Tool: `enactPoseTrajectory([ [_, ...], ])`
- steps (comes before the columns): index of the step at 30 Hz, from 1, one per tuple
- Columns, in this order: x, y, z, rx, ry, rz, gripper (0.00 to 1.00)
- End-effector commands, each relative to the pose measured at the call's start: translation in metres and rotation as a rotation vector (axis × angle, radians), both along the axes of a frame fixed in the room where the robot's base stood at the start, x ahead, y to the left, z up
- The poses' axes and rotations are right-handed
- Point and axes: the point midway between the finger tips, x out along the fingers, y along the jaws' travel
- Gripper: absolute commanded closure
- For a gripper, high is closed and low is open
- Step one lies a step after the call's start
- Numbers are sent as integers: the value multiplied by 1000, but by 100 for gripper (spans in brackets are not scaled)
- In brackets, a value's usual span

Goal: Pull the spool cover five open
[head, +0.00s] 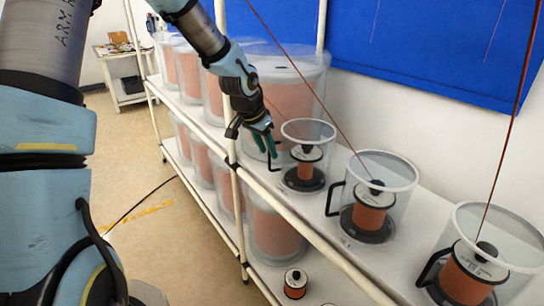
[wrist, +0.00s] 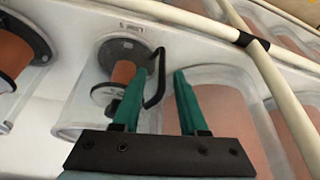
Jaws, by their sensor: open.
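A clear spool cover (head: 318,131) with a black side handle stands around a copper-coloured spool (head: 305,154) on the upper shelf; no number is legible. My gripper (head: 269,153) is at the left side of this cover, beside its handle. In the wrist view, the green fingers of my gripper (wrist: 158,76) are spread apart. The black handle (wrist: 161,70) shows between them, nearer the left finger. I cannot tell how deep the handle sits between the fingers or whether they touch it. The cover (wrist: 78,115) still surrounds the spool (wrist: 123,72).
Two more clear covers with black handles, a middle one (head: 402,170) and a right one (head: 510,222), stand along the shelf (head: 360,250). Large clear bins (head: 320,72) stand behind my gripper. A cream rail (head: 330,255) and post (head: 233,165) run close by. Thin wires rise from the spools.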

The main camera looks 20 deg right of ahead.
Motion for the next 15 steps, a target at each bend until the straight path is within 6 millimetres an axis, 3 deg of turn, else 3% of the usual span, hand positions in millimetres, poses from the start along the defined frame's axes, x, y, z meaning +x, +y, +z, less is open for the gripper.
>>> enactPoseTrajectory([
  [7,5,-11,-30,1,1,0,58],
  [15,6,-14,-36,-1,-1,1,58],
])
